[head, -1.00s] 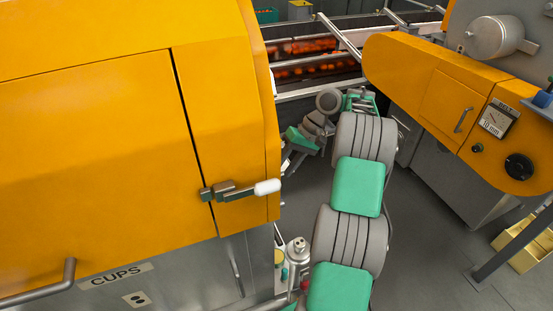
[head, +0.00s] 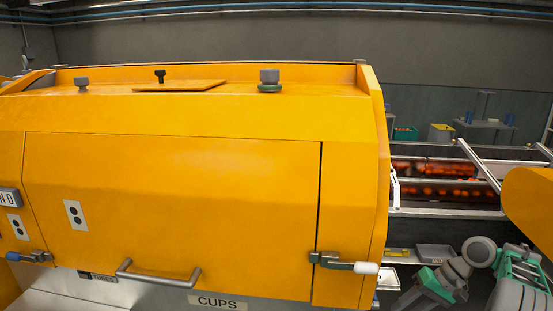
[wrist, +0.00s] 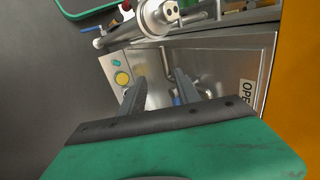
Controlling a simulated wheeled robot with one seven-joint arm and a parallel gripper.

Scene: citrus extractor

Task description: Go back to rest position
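My gripper (wrist: 158,90) shows in the wrist view with its two dark fingers apart. I see nothing held between them. Beyond the fingers is a steel panel (wrist: 225,60) with a yellow round knob (wrist: 122,78) and a partly cut-off label (wrist: 247,95) starting "OPE". In the head view my grey and green arm is in the lower right corner, right of the orange extractor (head: 170,200). The gripper's fingers cannot be made out there.
The extractor's closed orange cover has a side latch (head: 345,263), a handle (head: 155,275) and a "CUPS" label (head: 217,302). A conveyor (head: 440,210) with orange fruit runs behind at right. Another orange housing (head: 530,205) stands at the right edge.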

